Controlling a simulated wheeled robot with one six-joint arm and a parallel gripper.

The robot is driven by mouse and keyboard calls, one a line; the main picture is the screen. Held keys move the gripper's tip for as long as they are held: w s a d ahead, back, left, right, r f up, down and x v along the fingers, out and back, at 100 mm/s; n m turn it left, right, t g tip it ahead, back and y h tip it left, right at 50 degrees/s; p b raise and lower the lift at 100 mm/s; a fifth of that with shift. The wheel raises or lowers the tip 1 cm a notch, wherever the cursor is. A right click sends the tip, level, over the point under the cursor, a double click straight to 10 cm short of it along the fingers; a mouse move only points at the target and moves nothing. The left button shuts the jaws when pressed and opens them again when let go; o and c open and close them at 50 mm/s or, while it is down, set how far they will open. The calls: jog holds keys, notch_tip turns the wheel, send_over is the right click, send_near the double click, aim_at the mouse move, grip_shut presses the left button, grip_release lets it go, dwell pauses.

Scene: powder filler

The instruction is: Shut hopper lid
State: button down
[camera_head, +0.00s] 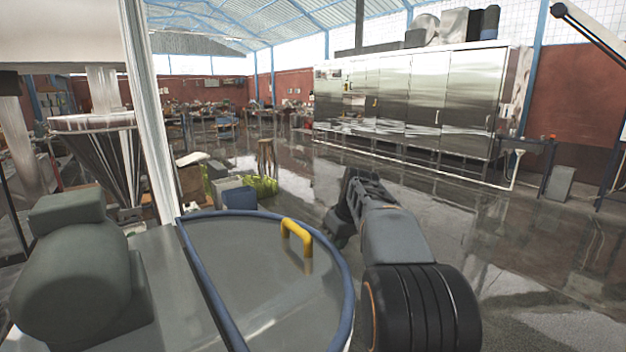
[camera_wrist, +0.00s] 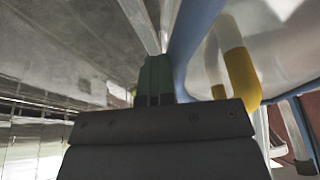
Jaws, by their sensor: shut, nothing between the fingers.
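The hopper lid (camera_head: 235,268) is a grey half-round plate with a blue rim. In the head view it looks to lie flat, level with the fixed top beside its straight edge, and I see no gap under it. Its yellow handle (camera_head: 297,238) stands up near the far right rim. It also shows in the wrist view (camera_wrist: 241,75), right of my fingers. My gripper (camera_head: 342,222) is just outside the rim, to the right of the handle and apart from it. Its fingers (camera_wrist: 154,75) are together and empty. Whether they touch the rim, I cannot tell.
A grey-green motor housing (camera_head: 75,275) sits on the fixed top at left, by a white post (camera_head: 150,110). A clear funnel (camera_head: 95,160) stands behind. Blue bins (camera_head: 238,197) are on the floor beyond the lid. Steel cabinets (camera_head: 420,95) stand far off; the floor between is open.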

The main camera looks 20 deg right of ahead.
jog(key=shift+a+f, duration=0.1)
jog(key=shift+f, duration=0.4)
jog(key=s+d+r+p, duration=0.1)
jog(key=d+r+p, duration=0.1)
jog(key=r, duration=0.5)
jog(key=s+d+r+p, duration=0.1)
jog(key=d+r+p, duration=0.1)
jog(key=r, duration=0.4)
jog(key=shift+d+r, duration=0.25)
jog(key=shift+r, duration=0.15)
jog(key=shift+s, duration=0.1)
